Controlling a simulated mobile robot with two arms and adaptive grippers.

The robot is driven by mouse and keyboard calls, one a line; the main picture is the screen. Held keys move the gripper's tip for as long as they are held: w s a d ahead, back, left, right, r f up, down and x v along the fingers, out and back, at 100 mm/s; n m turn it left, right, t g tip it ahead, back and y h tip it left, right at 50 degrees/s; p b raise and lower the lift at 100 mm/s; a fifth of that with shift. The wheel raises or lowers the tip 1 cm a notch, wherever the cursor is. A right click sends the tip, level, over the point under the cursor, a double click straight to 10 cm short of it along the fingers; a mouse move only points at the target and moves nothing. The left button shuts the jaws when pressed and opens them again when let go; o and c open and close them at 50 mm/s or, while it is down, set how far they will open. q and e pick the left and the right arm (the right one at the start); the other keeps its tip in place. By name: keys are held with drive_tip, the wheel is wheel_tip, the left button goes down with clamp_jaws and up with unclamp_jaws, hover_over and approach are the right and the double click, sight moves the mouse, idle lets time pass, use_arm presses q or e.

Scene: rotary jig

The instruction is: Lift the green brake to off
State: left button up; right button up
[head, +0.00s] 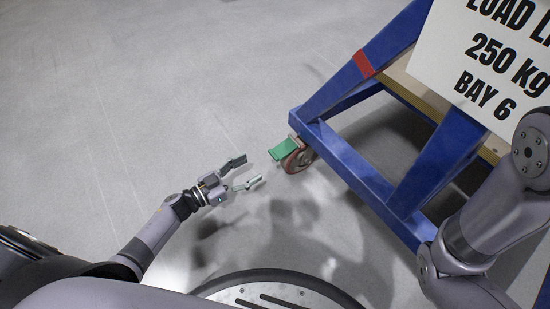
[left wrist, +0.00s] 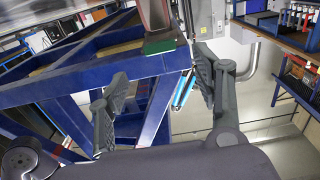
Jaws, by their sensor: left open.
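The green brake (head: 283,150) is a flat pedal on the caster wheel (head: 299,161) at the near left corner of the blue frame. It sticks out to the left of the wheel. My left gripper (head: 249,169) is open and empty, a short way left of the brake, with its fingers pointing towards it and not touching. In the left wrist view the green brake (left wrist: 159,46) shows beyond and between the two open fingers, near the top. My right gripper is out of view; only part of the right arm shows at the right.
The blue frame (head: 352,166) fills the right side and carries a white load-limit sign (head: 490,55). Grey floor (head: 110,90) lies open to the left and behind the brake. In the left wrist view, benches with racks (left wrist: 300,35) stand at the right.

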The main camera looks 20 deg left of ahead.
sight(274, 154)
use_arm(q)
drive_tip(key=b+x, duration=0.4)
drive_tip(key=x, duration=0.5)
drive_tip(key=shift+w+d+f, duration=0.1)
drive_tip(key=shift+w+d, duration=0.25)
drive_tip(key=shift+w, duration=0.05)
clamp_jaws()
